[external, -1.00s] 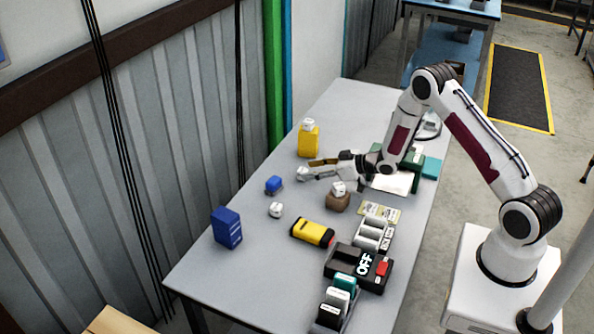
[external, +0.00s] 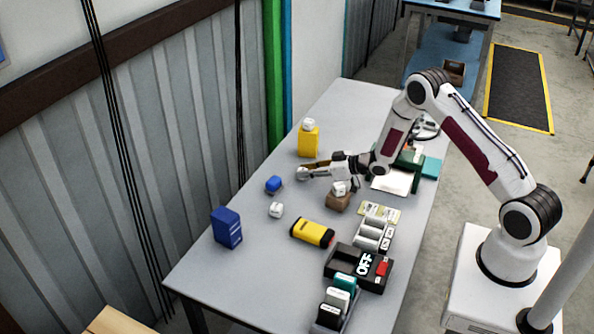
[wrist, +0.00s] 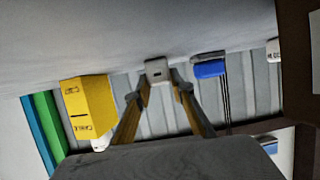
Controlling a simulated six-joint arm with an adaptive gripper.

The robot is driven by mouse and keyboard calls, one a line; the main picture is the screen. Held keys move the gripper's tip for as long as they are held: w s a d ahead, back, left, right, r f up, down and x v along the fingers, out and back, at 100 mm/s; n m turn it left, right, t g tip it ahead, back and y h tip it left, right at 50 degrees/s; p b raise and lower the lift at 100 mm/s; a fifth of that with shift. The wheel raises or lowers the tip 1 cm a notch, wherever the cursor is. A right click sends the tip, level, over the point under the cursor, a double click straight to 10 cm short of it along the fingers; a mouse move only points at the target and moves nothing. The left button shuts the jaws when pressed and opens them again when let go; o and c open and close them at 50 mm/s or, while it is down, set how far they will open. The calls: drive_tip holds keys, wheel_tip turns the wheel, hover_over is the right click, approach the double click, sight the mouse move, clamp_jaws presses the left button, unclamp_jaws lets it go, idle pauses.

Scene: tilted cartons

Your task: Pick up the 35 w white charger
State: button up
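A small white charger (external: 302,174) stands on the table at the end of my gripper (external: 312,170). In the wrist view this charger (wrist: 157,70) lies at the fingertips, between and slightly beyond them. My gripper (wrist: 162,90) is open, with its two orange fingers spread either side. Other white chargers sit on the yellow box (external: 309,142), on the brown block (external: 337,202) and on the table (external: 276,210). Their wattage labels are too small to read, so I cannot tell which is the 35 w one.
The table between the blue box and yellow device is mostly clear.

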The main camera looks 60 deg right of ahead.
drive_tip(key=shift+c, duration=0.5)
wheel_tip(320, 180, up, 10)
idle(0.7)
